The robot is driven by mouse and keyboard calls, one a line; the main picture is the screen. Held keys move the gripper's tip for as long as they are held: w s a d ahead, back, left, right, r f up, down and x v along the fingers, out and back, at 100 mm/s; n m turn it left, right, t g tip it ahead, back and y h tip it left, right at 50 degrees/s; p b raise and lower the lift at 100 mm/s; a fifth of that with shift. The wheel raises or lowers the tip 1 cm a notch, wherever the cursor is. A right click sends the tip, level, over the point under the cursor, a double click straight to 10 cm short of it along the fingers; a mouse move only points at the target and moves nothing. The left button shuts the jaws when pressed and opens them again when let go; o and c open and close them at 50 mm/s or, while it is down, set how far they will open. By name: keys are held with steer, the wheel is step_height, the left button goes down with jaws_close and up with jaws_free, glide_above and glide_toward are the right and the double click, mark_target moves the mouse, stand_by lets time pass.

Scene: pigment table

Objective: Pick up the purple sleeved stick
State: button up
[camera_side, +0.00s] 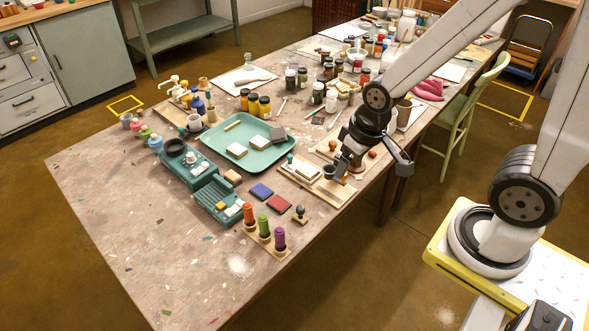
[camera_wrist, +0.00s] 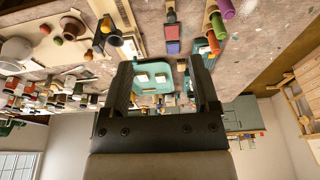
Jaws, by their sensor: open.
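The purple sleeved stick (camera_side: 280,238) stands upright at the table's front edge, at the right end of a row with a green sleeved stick (camera_side: 264,226) and an orange one (camera_side: 249,214). In the wrist view the purple stick (camera_wrist: 226,9) shows at the top edge, partly cut off, right of and apart from my fingers. My gripper (camera_side: 345,165) is open and points down over the wooden boards, up and to the right of the stick in the side view. In the wrist view nothing sits between the fingers of my gripper (camera_wrist: 163,72).
A dark stamp (camera_side: 300,213) stands close to the purple stick, with red (camera_side: 279,204) and blue (camera_side: 261,192) pads nearby. A teal tray (camera_side: 222,158) and a teal rack (camera_side: 217,203) lie farther left. The table's front left is mostly clear.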

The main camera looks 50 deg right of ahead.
mark_target(278, 230)
steer(key=w+a+f+m+g, duration=0.1)
steer(key=w+a+f+m, duration=0.1)
steer(key=a+f+m, duration=0.2)
steer(key=w+a+f+m, duration=0.3)
steer(key=a+f+m, duration=0.1)
steer(key=a, duration=0.1)
steer(key=w+a+f+m+g, duration=0.1)
steer(key=w+a+f+m, duration=0.2)
steer(key=a+f+m, duration=0.1)
steer(key=shift+w+a+f+m+g, duration=0.1)
steer(key=shift+a+f+m+g, duration=0.1)
steer(key=shift+f+m+g, duration=0.1)
steer(key=shift+f, duration=1.3)
steer(key=shift+d+f, duration=0.2)
steer(key=shift+f, duration=2.4)
jaws_close()
